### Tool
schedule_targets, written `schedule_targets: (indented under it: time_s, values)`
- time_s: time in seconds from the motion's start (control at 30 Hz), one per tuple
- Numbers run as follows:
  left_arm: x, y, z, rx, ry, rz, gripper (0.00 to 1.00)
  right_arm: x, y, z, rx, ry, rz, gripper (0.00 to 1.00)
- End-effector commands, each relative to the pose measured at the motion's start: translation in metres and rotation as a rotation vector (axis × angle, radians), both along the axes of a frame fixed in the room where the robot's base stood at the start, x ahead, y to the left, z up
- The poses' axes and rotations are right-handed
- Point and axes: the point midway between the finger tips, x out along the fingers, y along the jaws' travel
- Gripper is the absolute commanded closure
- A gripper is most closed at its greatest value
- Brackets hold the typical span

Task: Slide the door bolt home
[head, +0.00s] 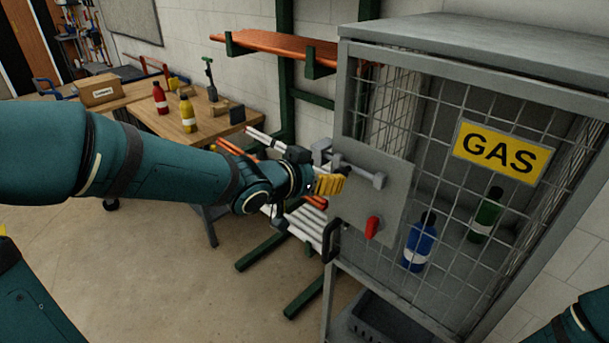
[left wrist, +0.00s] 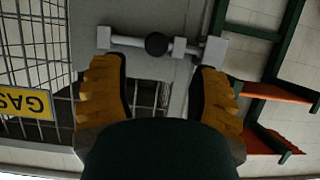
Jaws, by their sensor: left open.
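The door bolt (head: 358,171) is a light grey rod on a grey plate at the left side of the mesh cabinet door. In the left wrist view the bolt rod (left wrist: 128,41) runs between grey blocks and carries a round black knob (left wrist: 157,43). The rod reaches toward the right-hand block (left wrist: 215,49); I cannot tell whether it enters it. My left gripper (head: 329,185) is open in front of the bolt, its yellow fingers on either side of the knob and apart from it. In the head view the gripper hides the knob. My right gripper is out of view.
The cabinet door (head: 390,215) has a red knob (head: 373,228), a black handle (head: 332,240) and a GAS sign (head: 502,149). Blue (head: 419,243) and green (head: 486,214) bottles stand inside. A green rack (head: 286,70) and a wooden table (head: 205,120) stand left of it.

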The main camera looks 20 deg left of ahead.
Motion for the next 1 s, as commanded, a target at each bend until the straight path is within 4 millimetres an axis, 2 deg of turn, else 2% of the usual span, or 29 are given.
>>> schedule_targets:
  time_s: [0.2, 0.4, 1.0]
  values:
    - [-0.026, 0.010, 0.013, 0.001, -0.004, 0.001, 0.39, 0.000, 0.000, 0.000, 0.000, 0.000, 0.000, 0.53]
    - [-0.041, 0.015, 0.019, 0.001, -0.002, 0.001, 0.39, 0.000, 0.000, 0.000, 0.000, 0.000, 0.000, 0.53]
    - [-0.047, 0.017, 0.021, -0.001, -0.001, 0.001, 0.39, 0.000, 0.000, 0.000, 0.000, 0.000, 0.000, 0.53]
